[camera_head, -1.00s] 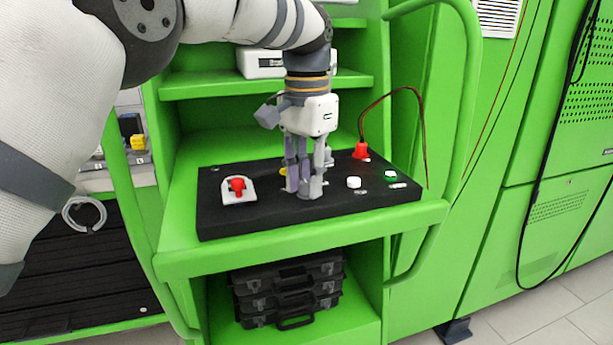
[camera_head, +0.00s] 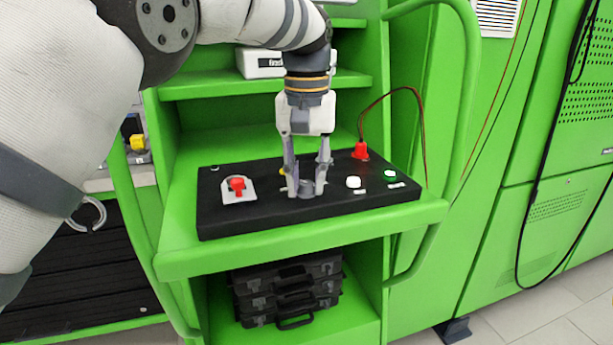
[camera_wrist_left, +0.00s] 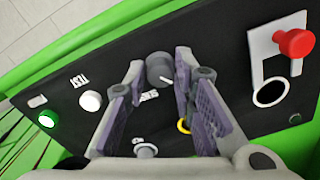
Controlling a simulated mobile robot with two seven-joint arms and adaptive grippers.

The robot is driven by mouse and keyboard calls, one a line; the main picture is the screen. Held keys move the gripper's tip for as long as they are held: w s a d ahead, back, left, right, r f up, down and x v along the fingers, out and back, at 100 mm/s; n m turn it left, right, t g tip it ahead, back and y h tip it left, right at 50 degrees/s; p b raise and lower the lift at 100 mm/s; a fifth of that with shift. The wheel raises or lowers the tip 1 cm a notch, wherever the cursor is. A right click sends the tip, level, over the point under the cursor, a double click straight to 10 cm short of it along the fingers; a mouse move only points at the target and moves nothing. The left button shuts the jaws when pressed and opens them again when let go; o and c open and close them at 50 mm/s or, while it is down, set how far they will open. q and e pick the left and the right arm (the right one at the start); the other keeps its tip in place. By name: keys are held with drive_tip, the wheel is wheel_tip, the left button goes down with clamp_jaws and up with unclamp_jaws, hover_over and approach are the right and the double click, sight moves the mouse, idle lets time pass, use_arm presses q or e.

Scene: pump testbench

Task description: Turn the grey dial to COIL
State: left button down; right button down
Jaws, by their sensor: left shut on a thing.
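The grey dial (camera_head: 307,187) stands on the black panel (camera_head: 225,222). My left gripper (camera_head: 306,182) points straight down and is shut on it, one finger on its left and one on its right. The left wrist view also shows the dial (camera_wrist_left: 158,67) between the two fingertips (camera_wrist_left: 160,75). A short white mark on the dial points to the lower right there. A label (camera_wrist_left: 149,95) beside the dial is partly hidden by a finger and I cannot read it surely. My right gripper is not in view.
A red switch (camera_head: 237,185) is left of the dial. A white button (camera_head: 353,182) and a green button (camera_head: 390,175) are to its right. A red plug (camera_head: 361,151) with a cable stands behind. Green shelves (camera_head: 260,85) rise behind the panel.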

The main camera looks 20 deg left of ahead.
sight(306, 182)
use_arm(q)
drive_tip(key=shift+f, duration=0.2)
idle(0.4)
drive_tip(key=c, duration=1.3)
unclamp_jaws()
drive_tip(key=shift+r, duration=3.8)
